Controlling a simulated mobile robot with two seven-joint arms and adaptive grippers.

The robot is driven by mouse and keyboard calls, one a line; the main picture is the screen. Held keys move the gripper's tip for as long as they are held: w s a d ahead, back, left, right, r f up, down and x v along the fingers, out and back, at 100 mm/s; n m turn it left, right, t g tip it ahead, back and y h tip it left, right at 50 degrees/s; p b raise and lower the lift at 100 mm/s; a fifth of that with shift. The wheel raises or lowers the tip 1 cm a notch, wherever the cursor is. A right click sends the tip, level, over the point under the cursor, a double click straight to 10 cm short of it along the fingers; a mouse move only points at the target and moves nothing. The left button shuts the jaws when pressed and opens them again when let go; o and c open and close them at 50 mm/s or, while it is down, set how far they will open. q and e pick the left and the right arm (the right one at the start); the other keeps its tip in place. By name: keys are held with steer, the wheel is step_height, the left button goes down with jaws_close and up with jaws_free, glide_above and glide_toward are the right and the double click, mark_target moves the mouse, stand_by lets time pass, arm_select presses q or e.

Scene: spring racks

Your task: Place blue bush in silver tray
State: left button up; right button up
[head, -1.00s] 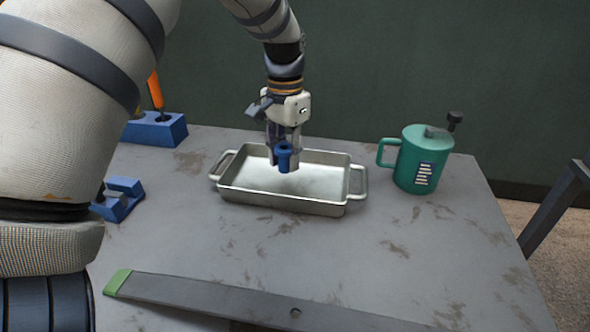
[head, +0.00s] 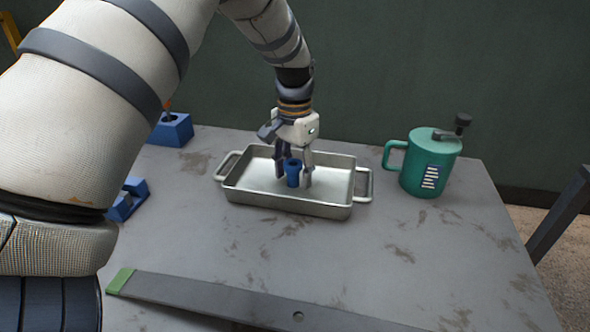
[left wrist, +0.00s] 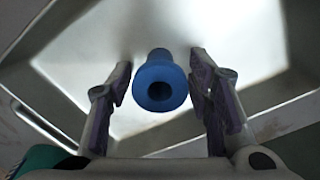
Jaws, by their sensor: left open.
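The blue bush (head: 293,173) is a small flanged sleeve with a hole in its end. It is inside the silver tray (head: 290,207), near the middle. My left gripper (head: 293,180) reaches down into the tray with its fingers spread on either side of the bush. In the left wrist view the bush (left wrist: 160,82) sits between the open fingers, with a gap on both sides. The tray floor (left wrist: 100,45) shows behind it. I cannot tell for certain whether the bush touches the tray floor. My right gripper is not in view.
A green canister (head: 430,163) with a handle stands right of the tray. Blue blocks (head: 172,130) are at the left, one lower (head: 127,198), partly behind my left arm. A grey bar with a green end (head: 210,296) lies along the front. The table between bar and tray is clear.

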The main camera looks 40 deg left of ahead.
arm_select(q)
step_height(320, 180, up, 12)
steer(key=shift+r, duration=0.2)
stand_by(0.4)
